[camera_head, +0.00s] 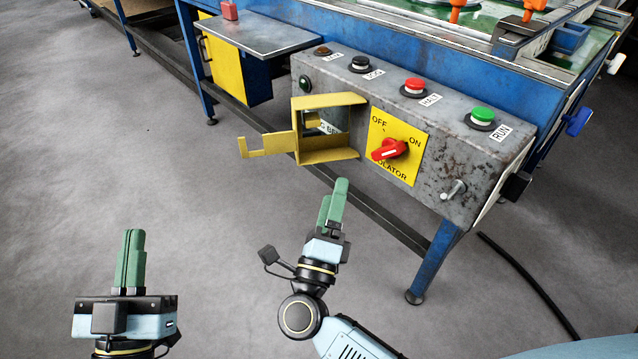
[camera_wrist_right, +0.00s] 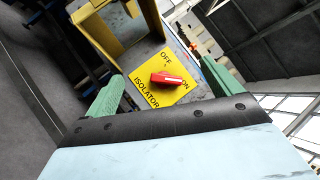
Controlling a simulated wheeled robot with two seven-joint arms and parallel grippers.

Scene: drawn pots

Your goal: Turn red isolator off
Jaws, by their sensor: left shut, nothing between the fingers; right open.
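The red isolator knob (camera_head: 389,150) sits on a yellow plate (camera_head: 413,167) marked OFF, ON and ISOLATOR, on the front of the grey control box. The knob's white-marked handle points toward the ON side in the head view. The knob also shows in the right wrist view (camera_wrist_right: 168,79), between and beyond the fingers. My right gripper (camera_head: 334,203) is open and empty, below and left of the knob, apart from it. Its green fingers (camera_wrist_right: 160,95) frame the yellow plate in the wrist view. My left gripper (camera_head: 133,258) is shut and empty at the lower left, far from the box.
An open yellow guard (camera_head: 327,152) juts out just left of the isolator. A metal peg (camera_head: 453,190) sticks out to its right. Red HALT (camera_head: 415,86) and green RUN (camera_head: 483,114) buttons stand on top of the box. The floor in front is clear.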

